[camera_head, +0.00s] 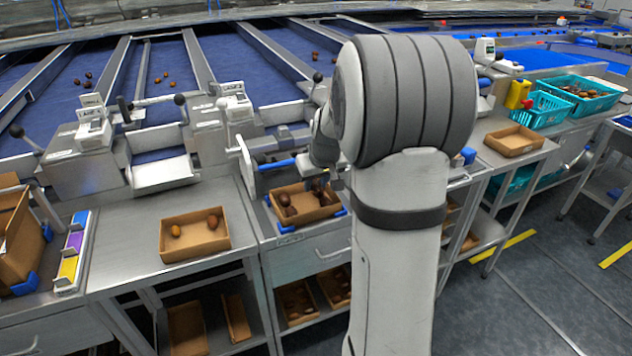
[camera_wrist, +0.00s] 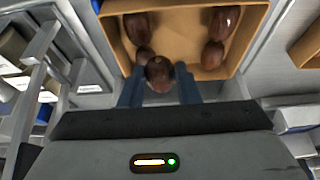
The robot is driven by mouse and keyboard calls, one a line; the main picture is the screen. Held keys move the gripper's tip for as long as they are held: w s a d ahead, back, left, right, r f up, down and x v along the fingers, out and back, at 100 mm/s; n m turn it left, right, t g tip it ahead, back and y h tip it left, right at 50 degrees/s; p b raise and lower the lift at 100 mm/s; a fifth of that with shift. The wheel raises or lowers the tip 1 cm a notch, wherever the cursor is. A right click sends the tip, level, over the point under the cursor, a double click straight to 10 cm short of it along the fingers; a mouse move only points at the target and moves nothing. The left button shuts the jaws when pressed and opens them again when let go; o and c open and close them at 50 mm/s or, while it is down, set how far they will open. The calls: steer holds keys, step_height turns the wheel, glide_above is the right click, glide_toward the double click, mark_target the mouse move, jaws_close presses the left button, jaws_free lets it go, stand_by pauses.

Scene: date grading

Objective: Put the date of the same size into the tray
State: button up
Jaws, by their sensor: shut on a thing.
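My gripper (camera_wrist: 159,92) has blue fingers and is shut on a dark brown date (camera_wrist: 159,73), gripped between the fingertips. The held date is seen at the near edge of a tan cardboard tray (camera_wrist: 181,42); its exact height above the tray is unclear. Inside the tray lie more brown dates, one pair on the left (camera_wrist: 138,28) and one pair on the right (camera_wrist: 222,22). In the head view the same tray (camera_head: 314,217) sits on the middle bench, with my gripper (camera_head: 319,183) at its far right part, partly hidden by my arm.
Another cardboard tray (camera_head: 196,251) with two lighter dates stands on the bench to the left. A further tray (camera_head: 513,142) stands on the right bench. Teal baskets (camera_head: 546,112) are at the far right. Levers and metal machine housings (camera_head: 222,135) rise behind the benches.

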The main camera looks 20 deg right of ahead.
steer(key=shift+f+b, duration=1)
steer(key=shift+f, duration=0.2)
stand_by(0.3)
steer(key=o, duration=0.7)
steer(key=shift+r, duration=0.15)
